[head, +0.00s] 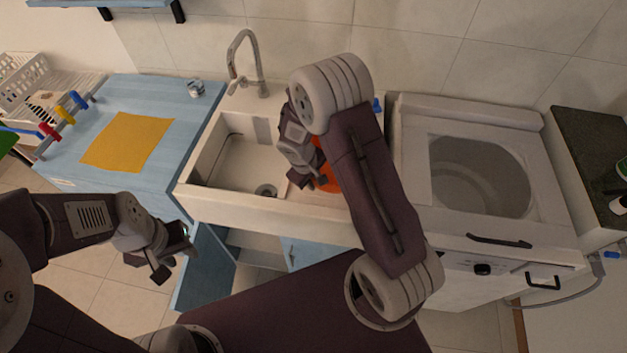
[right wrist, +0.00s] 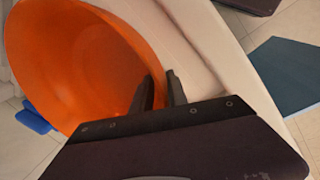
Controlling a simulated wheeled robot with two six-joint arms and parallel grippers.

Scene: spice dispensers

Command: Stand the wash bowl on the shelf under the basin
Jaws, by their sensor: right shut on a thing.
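The orange wash bowl (head: 330,172) is at the right part of the white basin (head: 225,192), mostly hidden behind my right arm. In the right wrist view the bowl (right wrist: 75,65) fills the upper left. My right gripper (right wrist: 160,92) is shut on its rim. In the head view the right gripper (head: 312,180) points down at the bowl. Under the basin a blue cabinet door (head: 205,268) stands open, and part of the pale shelf space (head: 258,247) shows. My left gripper (head: 174,262) is open and empty, just left of that door.
A blue counter (head: 185,118) with a yellow cloth (head: 127,142) stands left of the basin. The tap (head: 240,62) rises behind the basin. A white top-loading washer (head: 480,235) stands to the right. Tiled floor is free at lower left.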

